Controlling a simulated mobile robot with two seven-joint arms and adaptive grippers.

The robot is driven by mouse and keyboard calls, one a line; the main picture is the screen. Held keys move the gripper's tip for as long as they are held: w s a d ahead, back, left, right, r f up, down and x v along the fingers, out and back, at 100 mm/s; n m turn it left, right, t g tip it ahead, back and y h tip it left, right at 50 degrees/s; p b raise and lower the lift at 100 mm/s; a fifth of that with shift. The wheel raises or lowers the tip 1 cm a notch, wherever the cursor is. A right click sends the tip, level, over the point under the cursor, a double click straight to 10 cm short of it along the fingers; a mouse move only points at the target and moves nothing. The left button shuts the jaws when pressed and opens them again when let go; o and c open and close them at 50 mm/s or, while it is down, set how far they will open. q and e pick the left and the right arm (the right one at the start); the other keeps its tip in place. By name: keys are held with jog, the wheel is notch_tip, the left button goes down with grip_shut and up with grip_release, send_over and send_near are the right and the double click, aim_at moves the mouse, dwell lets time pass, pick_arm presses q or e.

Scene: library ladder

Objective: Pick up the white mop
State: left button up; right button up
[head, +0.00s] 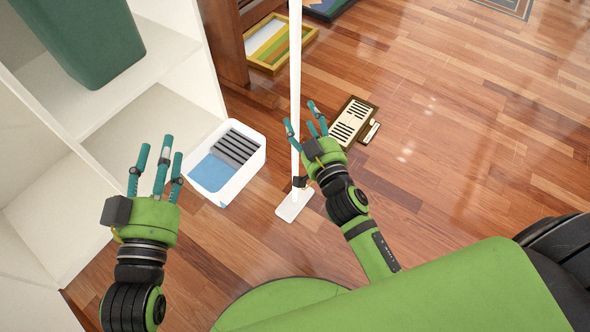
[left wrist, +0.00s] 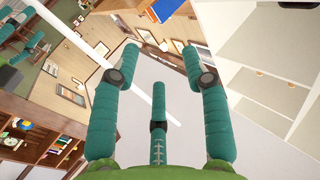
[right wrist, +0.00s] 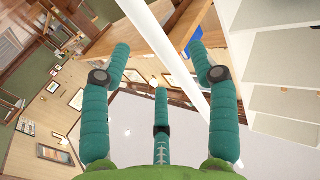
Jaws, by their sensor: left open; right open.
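The white mop (head: 295,90) stands upright on the wooden floor in the head view, its flat white head (head: 294,204) on the floor. My right gripper (head: 307,120) is open, with its fingers close beside the mop's pole; I cannot tell whether they touch it. In the right wrist view the pole (right wrist: 188,70) runs diagonally between the spread fingers. My left gripper (head: 157,160) is open and empty, to the left of the mop and near the white shelf. In the left wrist view the pole (left wrist: 85,45) passes at the upper left, beyond the fingers.
A white bin (head: 228,188) with blue and dark striped contents sits on the floor between my grippers. A white shelf (head: 120,80) with a green container (head: 85,40) stands at left. A brown slotted box (head: 352,121) lies right of the pole. The floor at right is clear.

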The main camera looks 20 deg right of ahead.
aim_at(299, 108)
jog(key=w, duration=0.2)
jog(key=w+b, duration=0.1)
jog(key=w, duration=0.2)
jog(key=shift+w+f, duration=0.2)
jog(key=shift+w, duration=0.1)
grip_shut()
pick_arm(q)
notch_tip(299, 108, up, 7)
jog(key=s+d+m+t+h, duration=0.1)
jog(key=s+t+h, duration=0.1)
jog(key=t, duration=0.1)
jog(key=shift+s+d+f+h, duration=0.15)
jog(key=shift+d+f+h, duration=0.05)
jog(key=shift+d+h, duration=0.1)
pick_arm(e)
jog(key=shift+r, duration=0.15)
